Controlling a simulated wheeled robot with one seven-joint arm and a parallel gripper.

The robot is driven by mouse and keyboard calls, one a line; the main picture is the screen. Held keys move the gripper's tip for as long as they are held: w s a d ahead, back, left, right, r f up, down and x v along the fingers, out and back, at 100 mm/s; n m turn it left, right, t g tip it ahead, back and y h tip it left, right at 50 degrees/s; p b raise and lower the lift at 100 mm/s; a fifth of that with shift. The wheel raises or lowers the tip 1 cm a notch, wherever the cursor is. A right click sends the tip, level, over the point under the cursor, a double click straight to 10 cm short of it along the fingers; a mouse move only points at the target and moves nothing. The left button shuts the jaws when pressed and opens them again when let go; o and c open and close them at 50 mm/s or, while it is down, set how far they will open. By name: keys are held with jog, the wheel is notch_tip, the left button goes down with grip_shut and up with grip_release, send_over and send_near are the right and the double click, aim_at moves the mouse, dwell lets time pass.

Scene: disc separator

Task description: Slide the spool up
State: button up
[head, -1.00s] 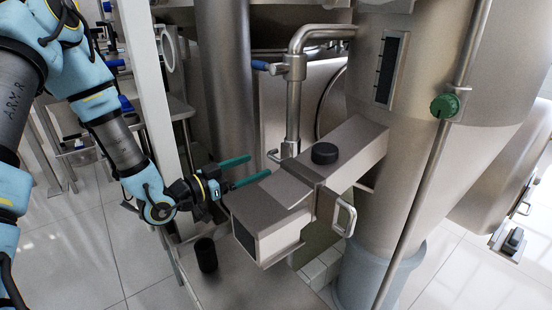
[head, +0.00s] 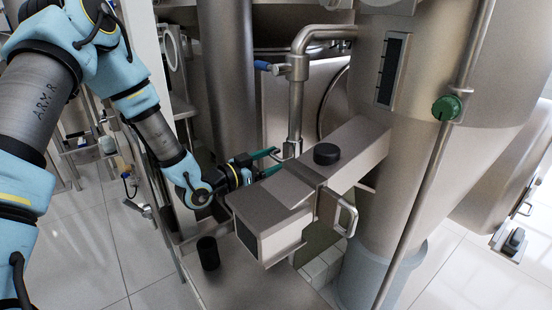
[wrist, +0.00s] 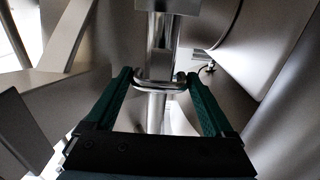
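The spool appears to be the shiny metal sleeve (head: 291,149) with a bent loop handle, low on the vertical steel pipe behind the long box-shaped housing. In the wrist view the sleeve (wrist: 160,48) is at the top centre, and its loop handle (wrist: 158,87) lies across the space between my fingers. My gripper (head: 270,161) has green fingers and reaches in from the left, behind the housing. It is open in the wrist view (wrist: 159,76), one finger at each side of the handle. I cannot tell whether either finger touches it. The housing hides part of the gripper.
The box-shaped housing (head: 278,198) with a black knob (head: 326,153) and a side handle (head: 345,214) is close to my gripper's right. A black cup (head: 208,253) stands on the metal platform below. A large steel vessel (head: 425,150) fills the right.

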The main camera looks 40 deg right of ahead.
jog(key=shift+w, duration=0.15)
grip_shut()
notch_tip(320, 180, up, 15)
jog(key=p, duration=0.7)
jog(key=shift+w, duration=0.15)
jog(key=shift+o, duration=1.6)
grip_release()
jog(key=a+b, duration=0.2)
jog(key=a, duration=0.8)
jog(key=shift+w+a+f, duration=0.15)
jog(key=shift+w+a, duration=0.05)
jog(key=shift+a, duration=0.2)
